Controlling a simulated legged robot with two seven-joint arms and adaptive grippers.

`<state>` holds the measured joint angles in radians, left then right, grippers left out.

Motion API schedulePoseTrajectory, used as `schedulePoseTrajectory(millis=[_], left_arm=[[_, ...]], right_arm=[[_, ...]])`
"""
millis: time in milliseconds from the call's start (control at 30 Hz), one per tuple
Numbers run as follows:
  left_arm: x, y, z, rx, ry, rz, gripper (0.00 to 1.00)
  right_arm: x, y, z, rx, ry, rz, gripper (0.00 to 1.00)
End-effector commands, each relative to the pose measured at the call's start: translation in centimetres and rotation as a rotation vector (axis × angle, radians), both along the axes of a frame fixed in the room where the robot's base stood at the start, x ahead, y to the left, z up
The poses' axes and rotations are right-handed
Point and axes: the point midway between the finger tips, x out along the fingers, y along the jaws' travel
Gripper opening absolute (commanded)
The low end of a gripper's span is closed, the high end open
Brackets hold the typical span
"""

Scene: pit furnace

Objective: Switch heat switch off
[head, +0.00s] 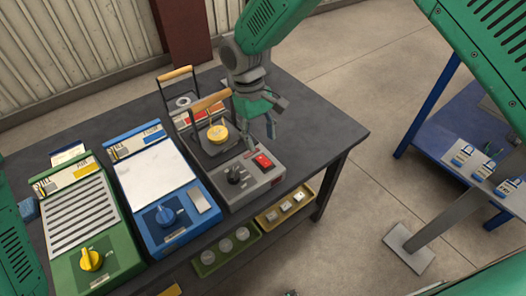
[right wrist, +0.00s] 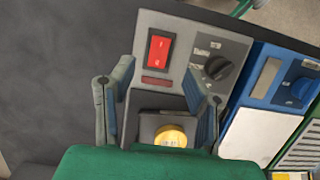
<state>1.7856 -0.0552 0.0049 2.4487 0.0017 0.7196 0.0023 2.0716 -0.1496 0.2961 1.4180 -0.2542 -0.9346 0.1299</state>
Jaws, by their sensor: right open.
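The red rocker switch (head: 263,162) sits on the grey front panel of the pit furnace unit (head: 262,189), right of a black knob (head: 235,174). The right wrist view shows the red switch (right wrist: 158,50) with marks at both ends; I cannot tell which end is pressed. The black knob (right wrist: 216,68) is to its right there. My right gripper (head: 259,140) is open and empty above the unit, apart from the switch. In the right wrist view its fingers (right wrist: 158,80) stand either side of the unit's panel edge.
A yellow round piece (head: 218,133) and wooden-handled frames (head: 209,101) stand behind the panel, close to my right gripper. A blue unit (head: 160,195) and green unit (head: 85,225) are to the left. The dark table top (head: 315,125) is clear on the right.

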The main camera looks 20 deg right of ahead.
Motion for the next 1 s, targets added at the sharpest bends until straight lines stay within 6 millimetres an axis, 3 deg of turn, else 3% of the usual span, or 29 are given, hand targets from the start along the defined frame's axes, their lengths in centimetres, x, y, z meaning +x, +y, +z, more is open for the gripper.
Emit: schedulePoseTrajectory(millis=[133, 333, 1000], left_arm=[[0.0, 0.0, 0.0, 0.0, 0.0, 0.0, 0.4], [0.0, 0.0, 0.0, 0.0, 0.0, 0.0, 0.4], [0.3, 0.0, -0.1, 0.0, 0.002, 0.0, 0.4]], right_arm=[[0.8, 0.3, 2.9, 0.001, -0.001, 0.0, 0.43], [1.3, 0.5, 4.8, 0.0, 0.001, 0.0, 0.43], [1.3, 0.5, 5.1, 0.0, 0.003, 0.0, 0.43]])
